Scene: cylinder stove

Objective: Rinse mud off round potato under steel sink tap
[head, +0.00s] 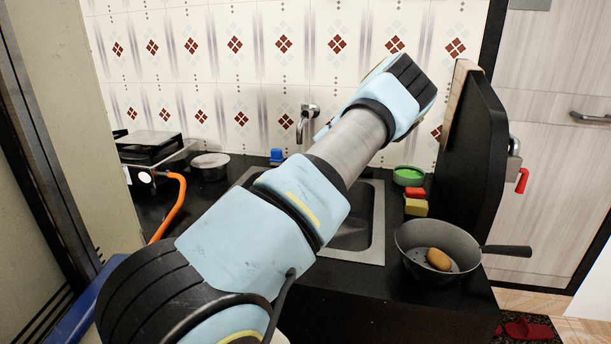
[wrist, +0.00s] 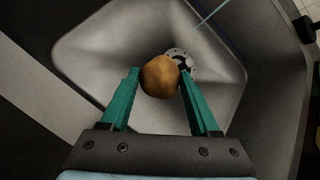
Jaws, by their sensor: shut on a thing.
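My gripper (wrist: 160,90), with teal fingers, is shut on a round brown potato (wrist: 160,77) in the wrist view. The potato is held over the grey sink basin (wrist: 95,55), with the round drain (wrist: 180,57) beyond it. I cannot tell how much mud is on its skin. A thin pale-blue streak (wrist: 214,13), perhaps water, slants down beyond the potato, apart from it in the picture. In the head view the steel tap (head: 306,115) is on the tiled wall behind the sink (head: 376,225). My arm hides the gripper, the held potato and much of the basin there.
A dark pan (head: 410,240) holding another brown potato (head: 438,259) stands right of the sink. A stove (head: 150,150) is at left.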

